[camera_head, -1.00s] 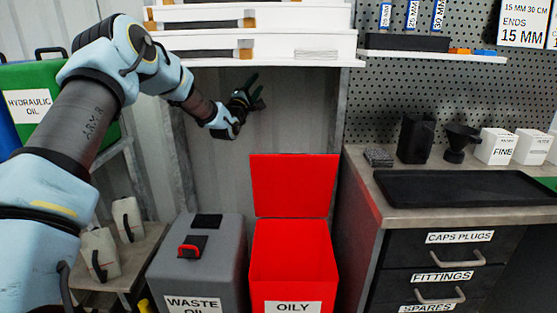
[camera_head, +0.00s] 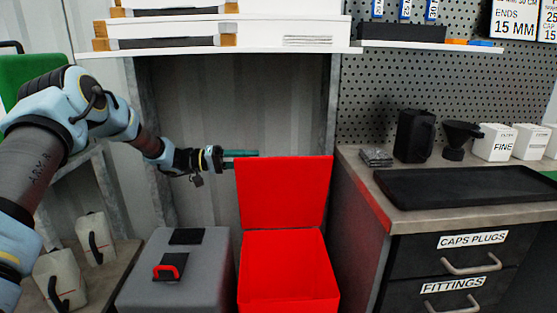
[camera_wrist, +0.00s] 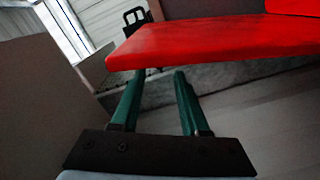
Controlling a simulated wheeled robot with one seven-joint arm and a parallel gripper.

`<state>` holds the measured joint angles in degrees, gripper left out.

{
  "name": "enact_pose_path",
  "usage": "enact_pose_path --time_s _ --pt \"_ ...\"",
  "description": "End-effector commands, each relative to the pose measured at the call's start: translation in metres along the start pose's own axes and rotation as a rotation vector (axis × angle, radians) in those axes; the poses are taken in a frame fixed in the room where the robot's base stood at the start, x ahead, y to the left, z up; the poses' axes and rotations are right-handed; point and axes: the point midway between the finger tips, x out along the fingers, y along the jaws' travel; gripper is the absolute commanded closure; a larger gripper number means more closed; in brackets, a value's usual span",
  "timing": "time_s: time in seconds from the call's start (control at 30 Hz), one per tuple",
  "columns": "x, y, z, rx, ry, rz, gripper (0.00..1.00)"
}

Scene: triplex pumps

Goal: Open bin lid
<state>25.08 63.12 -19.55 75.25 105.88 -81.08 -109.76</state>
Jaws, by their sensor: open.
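The red bin (camera_head: 288,268) stands on the floor, and its lid (camera_head: 283,192) is raised upright at the back, so the bin's inside shows. My gripper (camera_head: 250,153) is at the lid's upper left corner in the head view, with its far end partly hidden by the lid. In the wrist view my gripper (camera_wrist: 155,85) shows two green fingers set apart with nothing between them. The red lid (camera_wrist: 215,38) crosses in front of the fingertips there. I cannot tell whether they touch it.
A grey waste oil box (camera_head: 170,280) with a red handle stands left of the bin. A drawer cabinet (camera_head: 375,235) is close on the right. White shelves (camera_head: 230,35) hang above. The recess behind the lid is open space.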

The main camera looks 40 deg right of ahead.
Motion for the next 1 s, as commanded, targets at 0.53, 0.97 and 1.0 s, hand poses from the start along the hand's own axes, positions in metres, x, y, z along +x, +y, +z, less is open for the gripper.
enact_pose_path --time_s 0.53,0.97,1.0 --pt "0.087 0.001 -0.001 0.002 0.002 0.000 0.55" --pt "0.093 0.000 -0.001 0.002 0.003 -0.001 0.60" --pt "0.092 0.000 -0.001 0.002 0.003 -0.001 0.64"
